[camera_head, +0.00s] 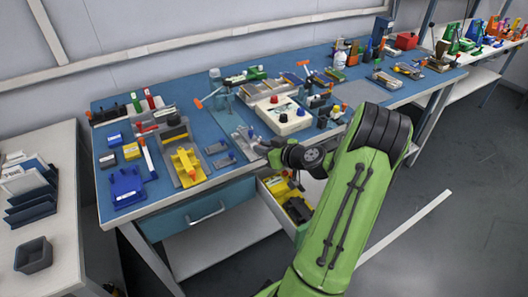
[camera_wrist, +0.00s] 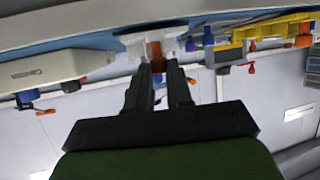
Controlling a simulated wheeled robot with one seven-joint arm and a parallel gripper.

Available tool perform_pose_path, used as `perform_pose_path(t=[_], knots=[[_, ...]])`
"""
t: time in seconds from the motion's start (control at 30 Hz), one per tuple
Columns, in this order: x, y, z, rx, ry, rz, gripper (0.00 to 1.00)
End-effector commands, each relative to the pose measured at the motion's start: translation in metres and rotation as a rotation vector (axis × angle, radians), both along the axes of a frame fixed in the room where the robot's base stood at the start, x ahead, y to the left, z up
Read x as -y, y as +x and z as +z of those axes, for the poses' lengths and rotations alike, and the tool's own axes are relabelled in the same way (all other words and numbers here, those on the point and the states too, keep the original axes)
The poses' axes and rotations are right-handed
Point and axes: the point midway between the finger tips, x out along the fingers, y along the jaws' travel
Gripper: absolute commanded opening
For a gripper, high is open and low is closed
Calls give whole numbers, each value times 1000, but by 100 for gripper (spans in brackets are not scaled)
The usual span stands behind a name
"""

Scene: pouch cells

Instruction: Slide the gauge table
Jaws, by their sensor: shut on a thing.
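A grey slide-like fixture (camera_head: 243,140) with a small blue knob lies on the blue bench top, right by my gripper; it looks like the gauge table. My gripper (camera_head: 262,149) is at its front right end, low over the bench's front edge, partly hidden by my wrist. In the wrist view, which looks upside down, my gripper (camera_wrist: 159,68) has its two dark fingers shut on a small orange-brown block (camera_wrist: 157,56). This block sits against a pale grey part (camera_wrist: 135,40). I cannot tell how the block joins the fixture.
A white box with knobs (camera_head: 283,117) stands just right and behind. A yellow fixture (camera_head: 187,166) and a blue tray (camera_head: 126,186) are on the left. An open drawer (camera_head: 285,205) with dark and yellow items is below my wrist. A grey mat (camera_head: 360,94) is bare.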

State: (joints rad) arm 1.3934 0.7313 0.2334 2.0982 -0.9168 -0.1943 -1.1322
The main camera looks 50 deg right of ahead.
Motion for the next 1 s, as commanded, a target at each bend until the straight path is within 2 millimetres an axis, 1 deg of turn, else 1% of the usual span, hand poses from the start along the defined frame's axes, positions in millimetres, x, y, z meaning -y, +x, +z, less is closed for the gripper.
perform_pose_path(t=[0.17, 0.2, 0.37, 0.6, 0.7, 0.77, 0.87, 1.0], knots=[[-1, -3, -3, -10, 8, 0, 0], [-1, -3, -3, -11, 8, 0, 22], [-1, -2, -2, -9, 6, 0, 46], [-1, -2, -1, -7, 5, 0, 46], [0, -8, 1, -8, 4, -2, 46], [0, -17, 5, -8, 6, -5, 46], [-1, -41, 16, -9, 5, -7, 46], [-4, -79, 32, -8, 5, -8, 46]])
